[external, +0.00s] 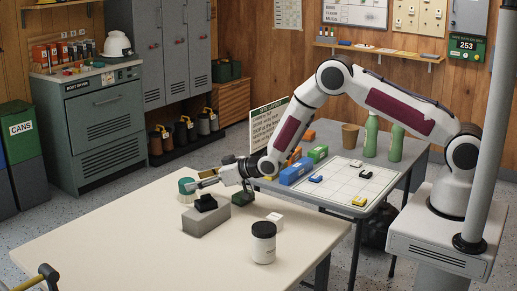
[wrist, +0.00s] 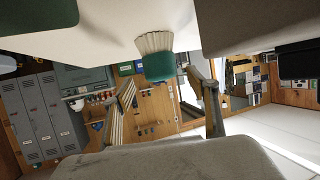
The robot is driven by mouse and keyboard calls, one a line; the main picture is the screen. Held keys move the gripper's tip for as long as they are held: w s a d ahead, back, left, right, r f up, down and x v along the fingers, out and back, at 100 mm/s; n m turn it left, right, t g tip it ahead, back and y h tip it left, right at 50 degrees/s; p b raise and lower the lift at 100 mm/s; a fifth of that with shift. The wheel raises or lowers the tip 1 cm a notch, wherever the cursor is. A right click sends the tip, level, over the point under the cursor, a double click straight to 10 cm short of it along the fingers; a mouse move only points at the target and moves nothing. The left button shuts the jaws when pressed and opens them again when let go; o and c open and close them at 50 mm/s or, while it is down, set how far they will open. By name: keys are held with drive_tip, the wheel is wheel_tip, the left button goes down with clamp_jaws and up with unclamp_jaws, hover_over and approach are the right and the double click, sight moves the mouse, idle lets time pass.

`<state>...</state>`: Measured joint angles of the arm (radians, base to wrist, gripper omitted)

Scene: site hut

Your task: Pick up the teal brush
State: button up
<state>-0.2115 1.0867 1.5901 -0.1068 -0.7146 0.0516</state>
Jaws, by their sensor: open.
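The teal brush (external: 187,186) stands on the pale table, behind the grey block and partly hidden by my gripper in the external view. In the wrist view the brush (wrist: 158,66) shows a teal body and pale bristles, and lies just ahead of the gap between the fingertips. My gripper (external: 199,181) is level and low over the table, pointing left towards the brush. In the wrist view my gripper (wrist: 163,82) has its fingers spread on either side with nothing clearly held between them. I cannot tell whether a finger touches the brush.
A grey block (external: 206,221) with a black object (external: 205,202) on it stands close below my gripper. A dark green item (external: 243,198), a small white block (external: 275,219) and a black-lidded white jar (external: 263,244) stand to the right. The table's left front is mostly clear.

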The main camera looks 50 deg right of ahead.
drive_tip(key=shift+w, duration=0.1)
idle(0.3)
drive_tip(key=shift+x, duration=2.5)
drive_tip(key=shift+a, duration=0.1)
drive_tip(key=shift+c, duration=0.4)
drive_tip(key=c, duration=1.2)
